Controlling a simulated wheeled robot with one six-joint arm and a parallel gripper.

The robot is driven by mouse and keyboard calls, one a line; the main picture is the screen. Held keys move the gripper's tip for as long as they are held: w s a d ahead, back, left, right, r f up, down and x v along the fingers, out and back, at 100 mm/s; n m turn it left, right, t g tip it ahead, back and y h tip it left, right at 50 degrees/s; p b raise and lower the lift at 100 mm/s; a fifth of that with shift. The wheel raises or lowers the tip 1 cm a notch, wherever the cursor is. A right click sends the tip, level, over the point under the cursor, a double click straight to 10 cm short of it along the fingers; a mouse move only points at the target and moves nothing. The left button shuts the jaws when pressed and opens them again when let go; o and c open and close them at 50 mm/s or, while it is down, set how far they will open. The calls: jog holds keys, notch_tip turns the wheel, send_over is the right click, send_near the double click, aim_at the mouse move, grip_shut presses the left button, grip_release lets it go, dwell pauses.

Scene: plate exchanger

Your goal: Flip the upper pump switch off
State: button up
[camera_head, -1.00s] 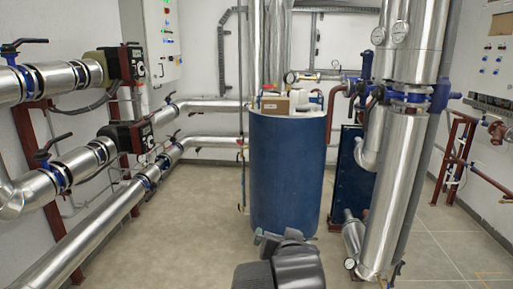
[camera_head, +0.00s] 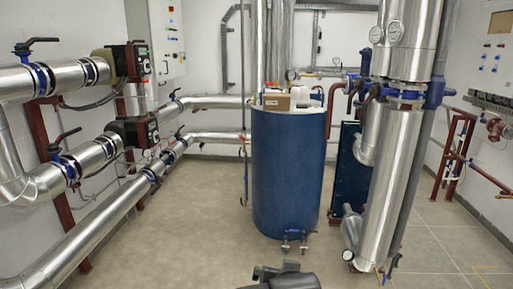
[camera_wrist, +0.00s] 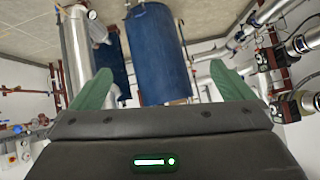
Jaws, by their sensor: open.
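The upper pump (camera_head: 130,62) is a dark box with a red-edged face on the upper silver pipe at the left of the head view. The lower pump (camera_head: 137,131) sits below it on the lower pipe. The switches on them are too small to make out. The wrist view looks upside down; there the upper pump (camera_wrist: 293,105) and lower pump (camera_wrist: 272,58) are at the right edge. My gripper (camera_wrist: 160,72) shows two green fingers spread wide apart with nothing between them. It is well away from both pumps. My dark arm shows at the bottom of the head view.
A blue tank (camera_head: 288,170) stands mid-room with a cardboard box (camera_head: 276,102) on top. Thick silver vertical pipes (camera_head: 390,170) stand to its right. A wall cabinet (camera_head: 157,45) hangs behind the pumps. The floor (camera_head: 200,235) between the left pipes and the tank is clear.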

jog(key=shift+s+f, duration=0.2)
